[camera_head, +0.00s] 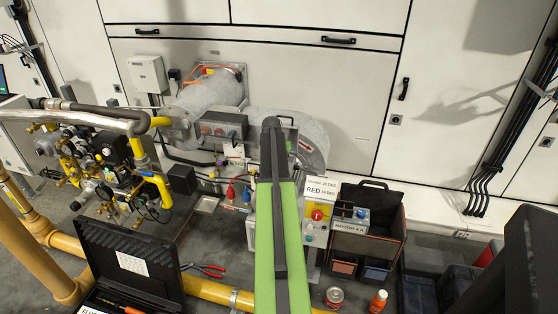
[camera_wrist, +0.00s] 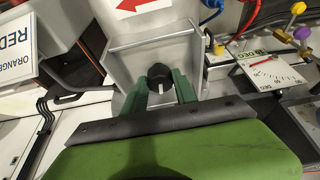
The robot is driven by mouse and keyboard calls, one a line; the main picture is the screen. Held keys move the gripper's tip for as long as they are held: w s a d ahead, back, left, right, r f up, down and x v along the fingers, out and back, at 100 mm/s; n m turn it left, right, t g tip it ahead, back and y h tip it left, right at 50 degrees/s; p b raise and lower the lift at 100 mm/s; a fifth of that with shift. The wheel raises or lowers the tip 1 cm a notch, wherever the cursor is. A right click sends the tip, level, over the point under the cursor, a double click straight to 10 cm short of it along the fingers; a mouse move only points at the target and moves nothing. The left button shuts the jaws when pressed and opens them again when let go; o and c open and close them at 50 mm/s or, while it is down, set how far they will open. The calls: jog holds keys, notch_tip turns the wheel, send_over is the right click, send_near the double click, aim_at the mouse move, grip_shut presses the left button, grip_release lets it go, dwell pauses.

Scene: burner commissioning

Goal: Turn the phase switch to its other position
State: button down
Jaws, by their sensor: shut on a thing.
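The phase switch appears to be the black round knob (camera_wrist: 160,74) with a white pointer mark, on a grey metal box (camera_wrist: 125,68) in the wrist view. The mark points toward the bottom of that picture. My gripper (camera_wrist: 161,88) has its two green fingers on either side of the knob, shut on it. The fingers' contact faces are partly hidden. In the head view my green arm covers the knob and the gripper.
A red-arrow label (camera_wrist: 143,6) sits above the knob. A dial plate (camera_wrist: 268,72) and cables are close on the right. In the head view, a RED sign (camera_head: 315,189), a MOTOR box (camera_head: 350,222) and an open black case (camera_head: 135,260) flank my arm.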

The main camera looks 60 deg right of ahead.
jog(key=n+t, duration=0.1)
jog(key=n, duration=0.2)
jog(key=n+t+y, duration=0.1)
jog(key=n, duration=0.2)
jog(key=shift+w+d, duration=0.2)
jog(key=n+y, duration=0.1)
jog(key=n, duration=0.1)
jog(key=n+t+y, duration=0.1)
jog(key=n, duration=0.2)
jog(key=shift+s, duration=0.1)
jog(key=shift+n, duration=0.3)
jog(key=c, duration=1)
grip_release()
jog(key=shift+s, duration=0.1)
